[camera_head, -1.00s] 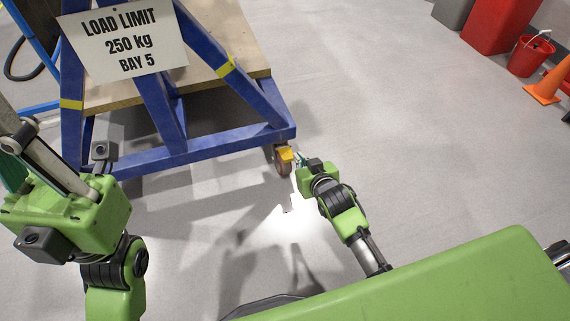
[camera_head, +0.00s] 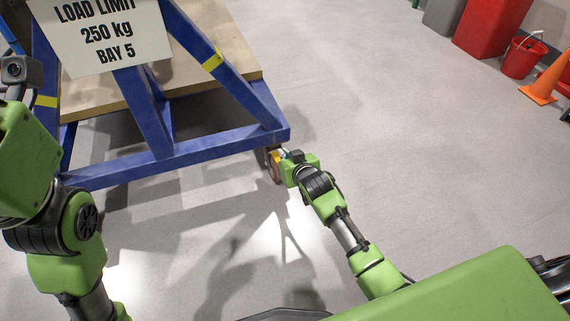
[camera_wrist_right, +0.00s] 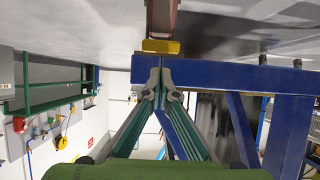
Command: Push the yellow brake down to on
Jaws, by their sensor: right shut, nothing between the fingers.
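The yellow brake (camera_wrist_right: 160,46) is a small flat pedal on the caster wheel (camera_wrist_right: 161,18), near the top of the right wrist view. In the head view the caster (camera_head: 273,166) stands under the front right corner of the blue frame, its brake mostly hidden by my gripper. My right gripper (camera_head: 284,154) is beside the caster, shut and empty. Its fingertips (camera_wrist_right: 160,75) come together just under the brake in the wrist picture; I cannot tell whether they touch it.
The blue frame (camera_head: 180,160) carries a wooden board (camera_head: 215,65) and a load-limit sign (camera_head: 100,35). A red bucket (camera_head: 522,57) and an orange cone (camera_head: 545,82) stand far right. The grey floor (camera_head: 390,130) right of the frame is clear.

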